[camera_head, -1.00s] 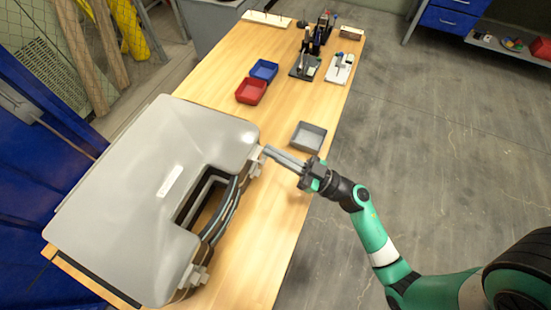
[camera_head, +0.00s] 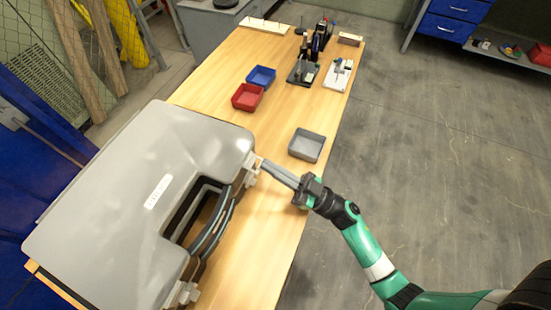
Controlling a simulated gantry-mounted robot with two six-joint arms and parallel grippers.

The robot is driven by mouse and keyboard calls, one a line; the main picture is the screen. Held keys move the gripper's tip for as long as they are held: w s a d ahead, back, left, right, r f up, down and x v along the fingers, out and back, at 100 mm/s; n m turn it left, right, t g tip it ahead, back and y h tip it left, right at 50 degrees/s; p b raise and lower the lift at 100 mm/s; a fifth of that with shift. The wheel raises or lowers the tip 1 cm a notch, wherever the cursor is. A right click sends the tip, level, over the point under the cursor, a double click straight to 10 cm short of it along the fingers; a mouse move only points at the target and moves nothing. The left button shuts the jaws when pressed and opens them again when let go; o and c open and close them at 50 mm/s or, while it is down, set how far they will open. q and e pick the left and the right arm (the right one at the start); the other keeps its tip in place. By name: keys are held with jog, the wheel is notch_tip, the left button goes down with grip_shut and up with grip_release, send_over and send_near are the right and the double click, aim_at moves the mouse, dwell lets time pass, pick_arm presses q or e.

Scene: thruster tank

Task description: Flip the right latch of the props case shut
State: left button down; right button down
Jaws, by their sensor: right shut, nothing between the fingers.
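The grey props case (camera_head: 110,190) lies on the table with its lid down and its handle side facing right. A pale latch (camera_head: 252,172) sits at the far end of that side. A second latch (camera_head: 184,292) sits at the near end. My right gripper (camera_head: 264,164) is shut and empty. Its fingertips are right at the far latch and partly cover it; I cannot tell if they touch it. The exact angle of the latch flap is too small to make out. My left gripper is not in view.
The wooden table (camera_head: 262,235) carries a grey bin (camera_head: 306,146) just beyond my right gripper. A red bin (camera_head: 247,98) and a blue bin (camera_head: 261,77) stand farther back. Tools on stands are at the far end. The floor to the right is open.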

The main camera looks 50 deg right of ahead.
notch_tip(320, 180, up, 5)
jog(key=s+p, duration=0.2)
jog(key=p, duration=0.4)
jog(key=s+d+f+b, duration=0.1)
jog(key=s+d+f, duration=0.1)
jog(key=s+f, duration=0.4)
jog(key=shift+s+d+f+b, duration=0.2)
jog(key=shift+d+f+b, duration=0.15)
jog(key=shift+f, duration=0.75)
jog(key=shift+d, duration=0.1)
